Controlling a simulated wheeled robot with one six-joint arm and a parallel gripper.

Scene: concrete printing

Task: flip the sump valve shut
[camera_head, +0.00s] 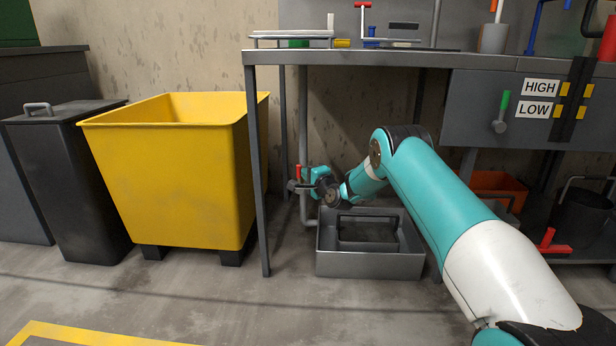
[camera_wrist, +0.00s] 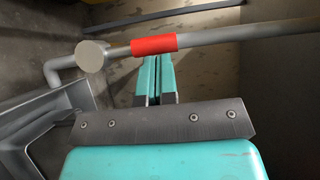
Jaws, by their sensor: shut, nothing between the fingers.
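The sump valve is on a grey pipe (camera_head: 303,120) that comes down under the bench. Its red-sleeved lever (camera_head: 298,172) stands upright along the pipe in the head view. In the wrist view the red sleeve (camera_wrist: 154,45) lies across the picture, with the round grey hub (camera_wrist: 90,56) to its left and a bent pipe end beyond. My gripper (camera_head: 300,185) is at the valve, beside the lever. In the wrist view its teal fingers (camera_wrist: 156,68) are together and empty, their tips right at the sleeve. I cannot tell whether they touch it.
A grey metal tray (camera_head: 370,264) stands on the floor below the valve. The bench leg (camera_head: 259,180) and a yellow skip (camera_head: 170,180) are to the left. The bench top (camera_head: 380,58) runs above my arm. A HIGH/LOW panel (camera_head: 480,110) is at right. Open floor lies in front.

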